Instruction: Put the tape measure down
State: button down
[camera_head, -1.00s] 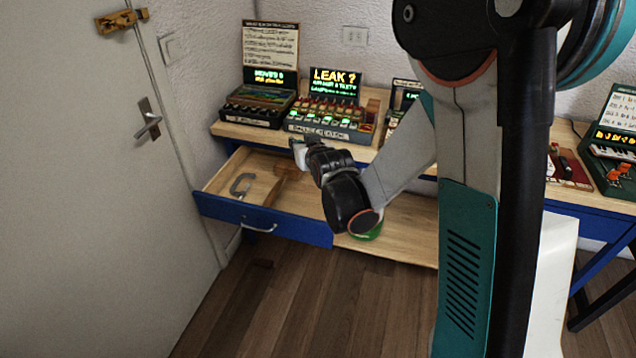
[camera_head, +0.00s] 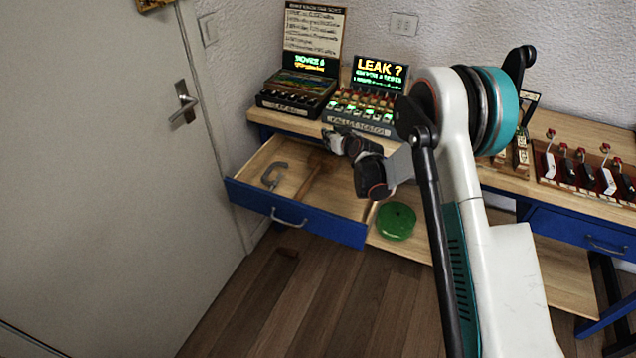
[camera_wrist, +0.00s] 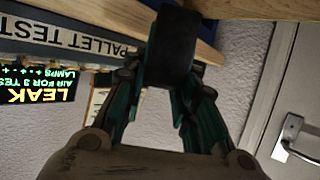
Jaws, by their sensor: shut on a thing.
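My gripper (camera_wrist: 172,75) is shut on a dark, blocky thing (camera_wrist: 176,38) in the wrist view. It appears to be the tape measure, though no markings show on it. In the head view my gripper (camera_head: 333,141) is small and partly hidden by its own wrist. It appears above the back of the open drawer, near the front edge of the bench top; its exact height is hard to tell. The held thing cannot be made out clearly there.
Lit boxes, including the LEAK box (camera_head: 358,112), stand on the bench (camera_head: 283,122). A green round thing (camera_head: 396,221) sits on the lower shelf. A door (camera_head: 100,190) is at left.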

jog(key=f+b, duration=0.2)
jog(key=f, duration=0.4)
jog(key=f+b, duration=0.2)
jog(key=f, duration=0.5)
jog(key=f+b, duration=0.2)
jog(key=f, duration=0.5)
jog(key=shift+w+a+f+b, duration=0.15)
jog(key=shift+a+b, duration=0.25)
jog(key=shift+f, duration=0.15)
jog(key=c, duration=1.3)
grip_release()
